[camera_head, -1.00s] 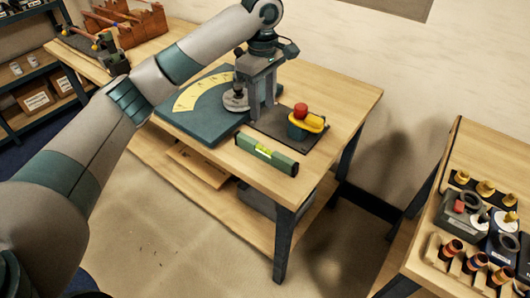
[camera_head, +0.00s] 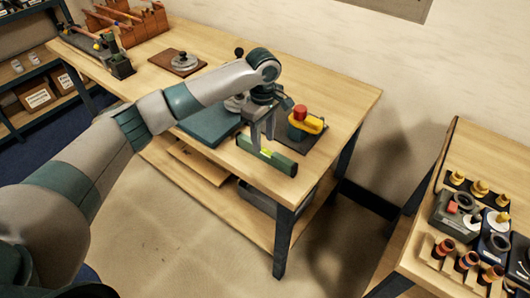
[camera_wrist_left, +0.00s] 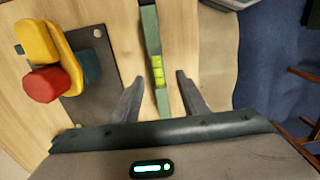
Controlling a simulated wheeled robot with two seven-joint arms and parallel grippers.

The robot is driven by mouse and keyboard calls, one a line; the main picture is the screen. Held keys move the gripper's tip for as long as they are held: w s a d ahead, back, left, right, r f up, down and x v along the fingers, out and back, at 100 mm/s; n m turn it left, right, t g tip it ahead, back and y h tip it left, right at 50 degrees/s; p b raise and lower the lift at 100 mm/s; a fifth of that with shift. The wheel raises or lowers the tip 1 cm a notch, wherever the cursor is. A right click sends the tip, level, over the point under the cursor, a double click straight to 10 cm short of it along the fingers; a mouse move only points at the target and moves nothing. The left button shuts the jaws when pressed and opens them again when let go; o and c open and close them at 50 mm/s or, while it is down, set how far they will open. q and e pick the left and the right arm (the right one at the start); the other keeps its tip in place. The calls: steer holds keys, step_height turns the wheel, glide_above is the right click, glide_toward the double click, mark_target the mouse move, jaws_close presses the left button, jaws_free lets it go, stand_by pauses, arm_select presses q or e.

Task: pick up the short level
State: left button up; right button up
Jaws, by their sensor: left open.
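The short level (camera_head: 279,161) is a green bar with a yellow-green vial, lying near the front edge of the wooden table. It also shows in the left wrist view (camera_wrist_left: 150,35), running lengthwise between the fingers. My left gripper (camera_head: 262,146) is over the level with its fingers pointing down. In the left wrist view my left gripper (camera_wrist_left: 158,78) is open, with one finger on each side of the level and visible gaps to both. Whether the fingertips are down at the level's height is hard to tell. My right gripper is not in view.
A yellow and red tool (camera_head: 308,122) stands on a dark plate (camera_head: 318,139) close behind the level. A teal board (camera_head: 208,125) lies left of the gripper. A second table (camera_head: 408,262) with several fittings stands at the right. Table wood is bare at the far right corner.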

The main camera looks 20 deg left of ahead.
mark_target(264, 148)
arm_select(q)
steer(key=shift+f+p, duration=0.55)
steer(key=shift+f, duration=0.05)
step_height(264, 148, down, 3)
steer(key=shift+w+f+p, duration=0.1)
steer(key=shift+w+p, duration=0.05)
steer(key=shift+p, duration=0.45)
steer(key=shift+f, duration=0.4)
steer(key=shift+c, duration=0.3)
jaws_close()
